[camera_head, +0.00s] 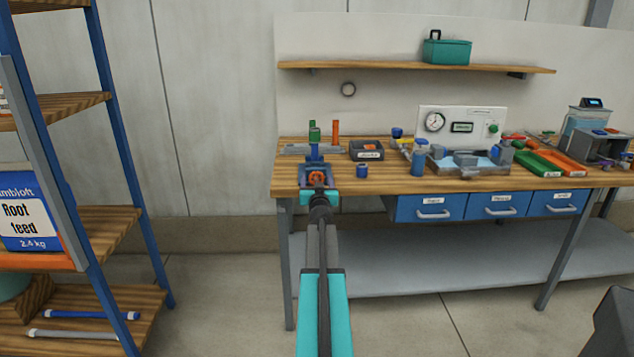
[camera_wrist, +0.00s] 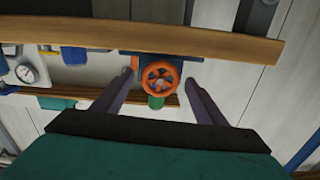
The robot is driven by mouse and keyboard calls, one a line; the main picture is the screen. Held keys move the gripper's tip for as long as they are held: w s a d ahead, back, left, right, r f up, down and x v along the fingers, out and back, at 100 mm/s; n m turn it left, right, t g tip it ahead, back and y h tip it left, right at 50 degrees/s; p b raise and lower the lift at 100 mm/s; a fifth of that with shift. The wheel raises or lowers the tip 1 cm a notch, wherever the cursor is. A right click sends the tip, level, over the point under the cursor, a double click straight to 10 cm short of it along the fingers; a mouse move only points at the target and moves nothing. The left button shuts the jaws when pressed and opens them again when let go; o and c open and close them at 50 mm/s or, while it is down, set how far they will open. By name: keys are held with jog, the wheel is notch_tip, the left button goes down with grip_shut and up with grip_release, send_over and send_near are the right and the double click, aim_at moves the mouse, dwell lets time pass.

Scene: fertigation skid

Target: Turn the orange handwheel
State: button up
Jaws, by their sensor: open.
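The orange handwheel (camera_head: 317,177) faces me on a blue valve body at the left front of the workbench. In the wrist view the handwheel (camera_wrist: 160,76) shows its round rim and spokes, with a blue block behind it and a green part beside it. My gripper (camera_head: 319,195) is in front of the handwheel and partly covers it in the head view. In the wrist view my gripper (camera_wrist: 159,79) is open, one finger on each side of the handwheel, with a gap to both. I cannot tell how far the fingertips reach along its depth.
A dark bin (camera_head: 369,151) and a small blue cup (camera_head: 362,171) stand right of the valve. A gauge panel (camera_head: 461,127) and coloured trays lie farther right. Blue drawers (camera_head: 433,208) hang under the bench. A shelf rack (camera_head: 75,213) stands at left, with open floor between.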

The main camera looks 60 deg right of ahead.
jog(key=shift+w+d, duration=0.2)
jog(key=shift+d, duration=0.05)
jog(key=c, duration=1)
jog(key=shift+c, duration=0.2)
jog(key=shift+n, duration=1.2)
jog(key=o, duration=1)
jog(key=shift+o, duration=0.2)
